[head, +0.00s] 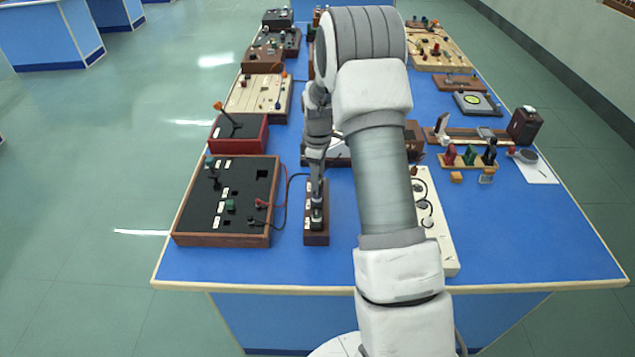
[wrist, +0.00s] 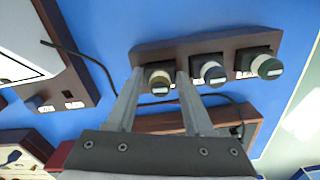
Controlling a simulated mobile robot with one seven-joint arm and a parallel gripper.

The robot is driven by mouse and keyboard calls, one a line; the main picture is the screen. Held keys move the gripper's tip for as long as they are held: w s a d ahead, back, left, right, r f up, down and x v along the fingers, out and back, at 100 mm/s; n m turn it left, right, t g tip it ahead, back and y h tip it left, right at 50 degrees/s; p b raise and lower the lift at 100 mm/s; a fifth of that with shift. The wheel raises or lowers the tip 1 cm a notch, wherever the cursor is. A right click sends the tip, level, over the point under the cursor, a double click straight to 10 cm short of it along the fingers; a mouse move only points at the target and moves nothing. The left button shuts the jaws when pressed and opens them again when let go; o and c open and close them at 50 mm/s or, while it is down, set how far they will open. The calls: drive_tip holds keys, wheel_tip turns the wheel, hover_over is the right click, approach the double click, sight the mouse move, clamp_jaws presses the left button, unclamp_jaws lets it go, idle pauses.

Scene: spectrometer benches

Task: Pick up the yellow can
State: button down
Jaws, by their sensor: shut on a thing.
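My gripper (wrist: 160,72) is shut on a small round brownish piece (wrist: 159,83) with a dark rim and a pale label, at the left end of a row of three in the wrist view. The row stands on a long dark wooden base (wrist: 207,44). Beside it are a grey-blue piece (wrist: 211,74) and a greenish one (wrist: 268,67). In the head view my gripper (head: 316,193) reaches down over the wooden base (head: 316,238) near the front of the bench; the piece is mostly hidden there. I cannot make out a clearly yellow can.
A black panel box (head: 189,222) with a loose cable stands left of the base. A white panel (head: 448,258) stands to the right, partly behind my arm. The blue bench top (head: 530,245) is clear at front right.

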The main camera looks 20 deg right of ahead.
drive_tip(key=shift+r, duration=0.1)
wheel_tip(320, 180, up, 4)
drive_tip(key=shift+w, duration=0.1)
drive_tip(key=s+d+r+p, duration=0.1)
drive_tip(key=s+r+p, duration=0.1)
drive_tip(key=s+r, duration=0.8)
drive_tip(key=shift+s+d+p, duration=0.2)
drive_tip(key=shift+s+p, duration=0.1)
drive_tip(key=shift+s, duration=0.55)
drive_tip(key=shift+w+f, duration=0.1)
